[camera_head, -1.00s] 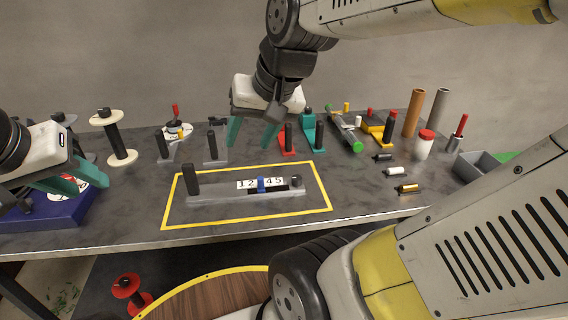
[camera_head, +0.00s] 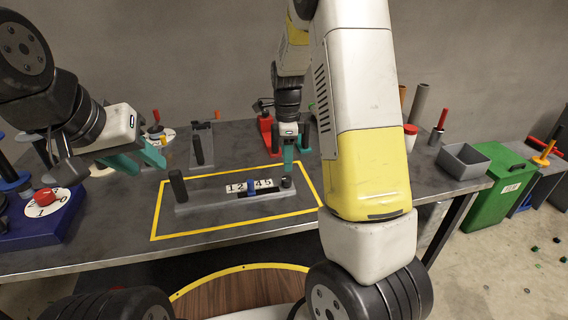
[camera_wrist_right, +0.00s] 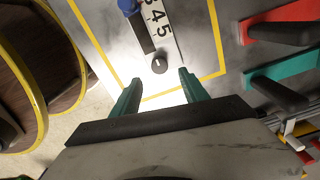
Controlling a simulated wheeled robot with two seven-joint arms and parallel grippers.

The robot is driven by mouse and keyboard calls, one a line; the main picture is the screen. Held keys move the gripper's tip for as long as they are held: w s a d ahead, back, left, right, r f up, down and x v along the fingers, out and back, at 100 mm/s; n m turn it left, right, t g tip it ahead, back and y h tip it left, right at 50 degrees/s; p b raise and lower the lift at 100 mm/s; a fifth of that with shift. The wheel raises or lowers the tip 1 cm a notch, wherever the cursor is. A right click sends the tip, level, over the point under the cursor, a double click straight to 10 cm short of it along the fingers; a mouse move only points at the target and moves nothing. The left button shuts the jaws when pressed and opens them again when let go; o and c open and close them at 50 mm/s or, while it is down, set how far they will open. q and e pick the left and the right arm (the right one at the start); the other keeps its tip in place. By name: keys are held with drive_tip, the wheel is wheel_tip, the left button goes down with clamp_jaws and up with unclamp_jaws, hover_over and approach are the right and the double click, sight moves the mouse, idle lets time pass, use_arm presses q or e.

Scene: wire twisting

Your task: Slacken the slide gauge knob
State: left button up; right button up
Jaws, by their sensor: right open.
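In the right wrist view the knob (camera_wrist_right: 159,66) shows from above with a pale mark, ahead of and roughly centred between my fingertips. My right gripper (camera_head: 291,164) is open and empty above the knob; it also shows in the right wrist view (camera_wrist_right: 157,84). My left gripper (camera_head: 148,163) is open and empty, left of the gauge.
A yellow outline (camera_head: 238,233) surrounds the gauge on the dark table. A blue block with a red knob (camera_head: 45,197) is at left. Red and teal stands (camera_wrist_right: 285,75) are beside the outline. A grey bin (camera_head: 463,160) sits at the right edge. My right arm hides the table's right part.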

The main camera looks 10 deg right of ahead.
sight(286, 178)
wheel_tip(286, 178, down, 7)
drive_tip(key=shift+f, duration=0.2)
idle(0.3)
clamp_jaws()
